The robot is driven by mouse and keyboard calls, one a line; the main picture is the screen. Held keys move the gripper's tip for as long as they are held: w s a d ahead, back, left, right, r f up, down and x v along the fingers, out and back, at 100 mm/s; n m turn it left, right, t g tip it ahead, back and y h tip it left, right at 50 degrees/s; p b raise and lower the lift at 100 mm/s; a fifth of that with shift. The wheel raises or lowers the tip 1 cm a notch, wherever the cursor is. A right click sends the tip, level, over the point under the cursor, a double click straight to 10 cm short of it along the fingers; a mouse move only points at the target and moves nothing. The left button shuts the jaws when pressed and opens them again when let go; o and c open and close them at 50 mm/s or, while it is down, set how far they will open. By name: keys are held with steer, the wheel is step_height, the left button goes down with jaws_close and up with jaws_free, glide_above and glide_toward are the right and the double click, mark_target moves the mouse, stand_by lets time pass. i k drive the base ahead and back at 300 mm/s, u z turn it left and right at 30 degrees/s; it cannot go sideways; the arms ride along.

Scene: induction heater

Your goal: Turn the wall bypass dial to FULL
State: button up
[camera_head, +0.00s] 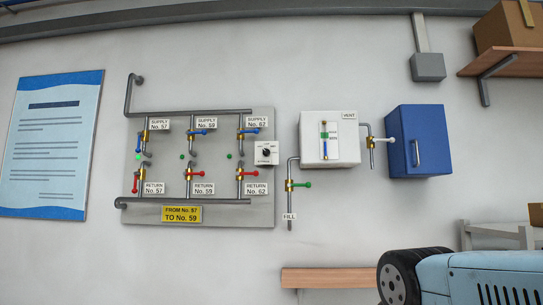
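The wall bypass dial (265,152) is a small black knob on a white plate at the right edge of the grey pipe panel (220,212). Small marks surround the knob, but they are too small to read, and I cannot tell which one it points to. My gripper is not in view, and nothing touches the dial.
Blue and red valve handles and pipes fill the panel left of the dial. Below are a wooden shelf (325,278) and a light-blue wheeled machine (470,275).

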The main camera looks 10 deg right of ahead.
mark_target(266, 152)
steer(key=z, duration=0.2)
steer(key=i, duration=1.25)
steer(key=u, duration=0.4)
